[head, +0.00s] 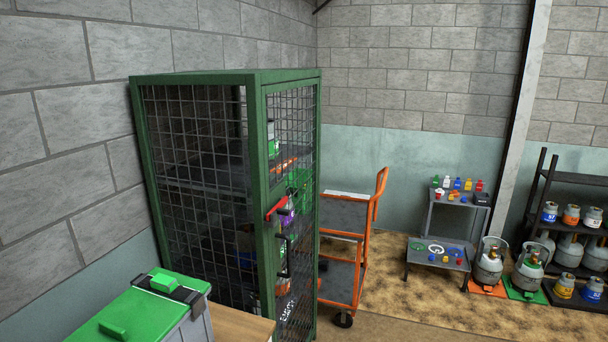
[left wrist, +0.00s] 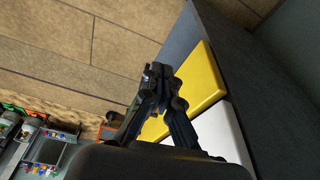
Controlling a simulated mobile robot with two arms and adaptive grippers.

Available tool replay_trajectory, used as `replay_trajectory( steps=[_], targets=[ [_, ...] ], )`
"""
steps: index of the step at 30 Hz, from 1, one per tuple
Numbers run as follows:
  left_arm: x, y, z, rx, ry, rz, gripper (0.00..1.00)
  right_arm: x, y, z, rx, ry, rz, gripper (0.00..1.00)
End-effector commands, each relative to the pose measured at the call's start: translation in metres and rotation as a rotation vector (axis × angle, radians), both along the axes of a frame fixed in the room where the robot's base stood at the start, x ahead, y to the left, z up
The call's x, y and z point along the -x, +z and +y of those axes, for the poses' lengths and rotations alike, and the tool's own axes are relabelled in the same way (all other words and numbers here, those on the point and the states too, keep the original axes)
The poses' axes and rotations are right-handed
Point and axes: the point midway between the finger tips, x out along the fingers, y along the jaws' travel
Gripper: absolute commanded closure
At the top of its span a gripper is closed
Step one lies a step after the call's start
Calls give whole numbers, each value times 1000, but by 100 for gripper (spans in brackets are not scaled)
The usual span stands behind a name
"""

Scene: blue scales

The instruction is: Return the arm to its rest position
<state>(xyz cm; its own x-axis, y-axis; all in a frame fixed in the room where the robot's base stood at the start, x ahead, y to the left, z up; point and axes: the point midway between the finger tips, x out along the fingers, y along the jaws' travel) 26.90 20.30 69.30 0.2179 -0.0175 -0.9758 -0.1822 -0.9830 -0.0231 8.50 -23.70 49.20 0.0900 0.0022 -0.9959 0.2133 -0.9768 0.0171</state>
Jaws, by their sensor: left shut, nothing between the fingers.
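My left gripper (left wrist: 160,78) shows in the left wrist view, its dark fingers drawn together with nothing between them. It is in front of a yellow block (left wrist: 203,78) and a white block (left wrist: 222,135) on a dark grey surface (left wrist: 262,100). I cannot tell whether it touches them. Neither of my arms shows in the head view, and my right gripper is in no view.
A green mesh cage (head: 255,150) with a red handle (head: 276,208) stands left of centre in the head view. A green-lidded bin (head: 130,318) is in front. An orange trolley (head: 359,262), a small grey stand (head: 437,262) and gas cylinders (head: 488,268) stand to the right.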

Motion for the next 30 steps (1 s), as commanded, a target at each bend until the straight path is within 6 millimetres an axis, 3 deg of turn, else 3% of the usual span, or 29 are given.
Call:
replay_trajectory(
  steps=[1, 6, 9, 13, 18, 21, 30],
  targets=[
    [11, -33, 2, -3, -2, 21, 100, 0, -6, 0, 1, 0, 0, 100],
    [51, -115, 7, -7, -10, 56, 100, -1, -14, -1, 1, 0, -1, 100],
    [83, -157, 12, -10, -15, 78, 100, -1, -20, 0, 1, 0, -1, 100],
    [125, -197, 20, -14, -20, 102, 100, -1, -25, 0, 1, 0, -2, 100],
    [166, -224, 28, -17, -26, 120, 100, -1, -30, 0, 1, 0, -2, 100],
    [178, -229, 31, -17, -28, 124, 100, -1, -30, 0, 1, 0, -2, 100],
    [181, -231, 32, -18, -29, 126, 100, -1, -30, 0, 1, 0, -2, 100]
  ],
)
